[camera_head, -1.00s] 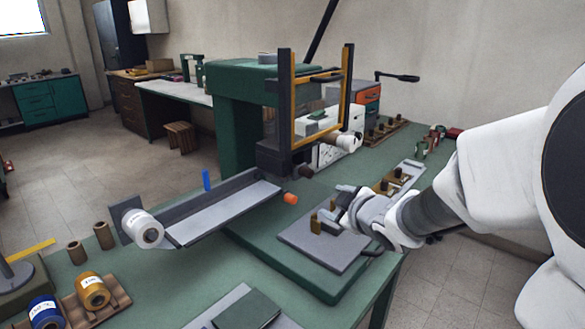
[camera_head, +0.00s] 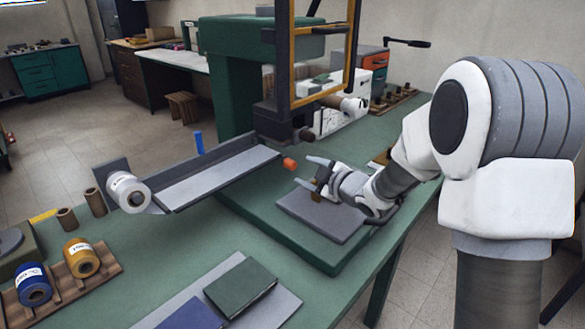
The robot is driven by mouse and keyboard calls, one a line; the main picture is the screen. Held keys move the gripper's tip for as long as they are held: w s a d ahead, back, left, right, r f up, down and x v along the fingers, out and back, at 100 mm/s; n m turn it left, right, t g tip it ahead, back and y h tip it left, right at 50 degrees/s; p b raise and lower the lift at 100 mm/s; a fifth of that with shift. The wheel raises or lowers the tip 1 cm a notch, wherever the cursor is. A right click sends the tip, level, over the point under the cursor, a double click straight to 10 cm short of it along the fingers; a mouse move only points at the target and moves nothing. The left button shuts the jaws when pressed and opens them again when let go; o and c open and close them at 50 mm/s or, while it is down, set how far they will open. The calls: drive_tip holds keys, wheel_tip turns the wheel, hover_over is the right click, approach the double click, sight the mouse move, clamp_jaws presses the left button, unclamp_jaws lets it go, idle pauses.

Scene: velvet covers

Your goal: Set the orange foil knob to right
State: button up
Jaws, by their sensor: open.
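The orange foil knob (camera_head: 290,164) is a small orange cylinder at the right end of the grey foil tray (camera_head: 205,180) on the green press (camera_head: 228,85). Which setting it points to is too small to tell. My gripper (camera_head: 302,170) is open, with its two fingers pointing left toward the knob. The fingertips are just right of the knob and slightly below it in the picture. I cannot tell whether they touch it. A brown block on the grey plate (camera_head: 325,216) is partly hidden behind my gripper.
A white foil roll (camera_head: 128,191) sits at the tray's left end. A yellow-framed guard (camera_head: 322,50) and a dark press head stand above and behind the knob. Blue and gold rolls in a wooden rack (camera_head: 75,283) and dark books (camera_head: 240,288) lie in front.

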sight(294, 166)
drive_tip(key=x, duration=0.8)
drive_tip(key=shift+b, duration=0.35)
clamp_jaws()
idle(1.0)
